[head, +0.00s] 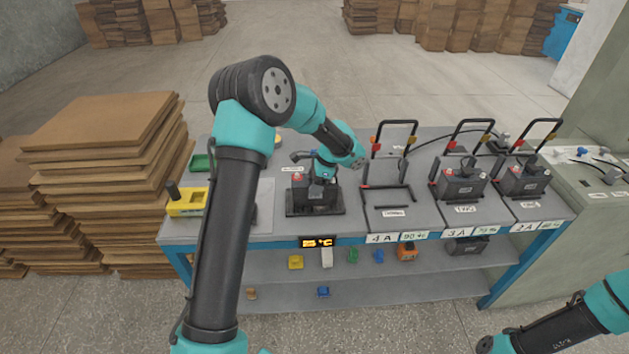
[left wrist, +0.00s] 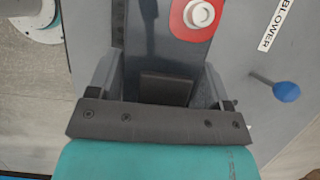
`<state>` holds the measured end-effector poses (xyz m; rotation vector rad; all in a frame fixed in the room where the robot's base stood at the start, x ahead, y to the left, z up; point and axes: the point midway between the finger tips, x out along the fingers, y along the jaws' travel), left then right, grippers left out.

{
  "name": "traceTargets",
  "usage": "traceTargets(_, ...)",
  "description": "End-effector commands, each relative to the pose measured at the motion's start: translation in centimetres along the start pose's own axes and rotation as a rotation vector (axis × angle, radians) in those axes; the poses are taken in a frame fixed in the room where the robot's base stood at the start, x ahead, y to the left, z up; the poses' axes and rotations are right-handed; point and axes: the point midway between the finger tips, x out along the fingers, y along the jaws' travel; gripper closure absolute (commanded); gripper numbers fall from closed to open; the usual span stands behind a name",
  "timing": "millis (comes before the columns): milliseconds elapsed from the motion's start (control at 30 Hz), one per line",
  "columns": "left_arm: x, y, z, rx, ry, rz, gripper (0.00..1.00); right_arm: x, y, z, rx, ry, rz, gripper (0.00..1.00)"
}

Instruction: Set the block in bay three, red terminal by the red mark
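A dark block (head: 314,197) with a red terminal stands on a black base (head: 327,212) at the table's middle left in the head view. My left gripper (head: 323,178) is over it from above. In the left wrist view the block's dark top (left wrist: 160,45) lies between the two fingers, and its red-ringed terminal (left wrist: 200,13) shows at the top. Whether the fingers press on the block is unclear. An empty bay (head: 388,196) with a raised black bar and small red and yellow marks stands to the right.
Two bays right of the empty one hold dark blocks (head: 462,184) (head: 524,180). Their raised bars and a black cable stand behind. A yellow device (head: 187,203) stands at left. The shelf below (head: 275,266) holds small coloured items. Cardboard stacks (head: 110,140) are left of the table.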

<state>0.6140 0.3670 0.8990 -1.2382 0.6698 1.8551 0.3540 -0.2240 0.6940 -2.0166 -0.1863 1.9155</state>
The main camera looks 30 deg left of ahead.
Motion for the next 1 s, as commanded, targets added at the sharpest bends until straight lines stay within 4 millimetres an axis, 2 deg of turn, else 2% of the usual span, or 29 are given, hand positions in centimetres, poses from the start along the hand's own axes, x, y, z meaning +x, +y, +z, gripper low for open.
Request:
traceTargets(33,0.0,0.0,0.0,0.0,0.0,0.0,0.22,0.0,0.0,0.0,0.0,0.0,0.0,0.57)
traceTargets(200,0.0,0.0,0.0,0.0,0.0,0.0,0.06,0.0,0.0,0.0,0.0,0.0,0.0,0.57)
traceTargets(567,-0.4,0.0,0.1,0.0,0.001,-0.001,0.05,0.0,0.0,0.0,0.0,0.0,0.0,0.57)
traceTargets(767,-2.5,-0.1,0.1,0.0,0.002,-0.004,0.05,0.0,0.0,0.0,0.0,0.0,0.0,0.57)
traceTargets(1000,-7.0,-0.1,0.1,-0.001,0.003,-0.004,0.05,0.0,0.0,0.0,0.0,0.0,0.0,0.57)
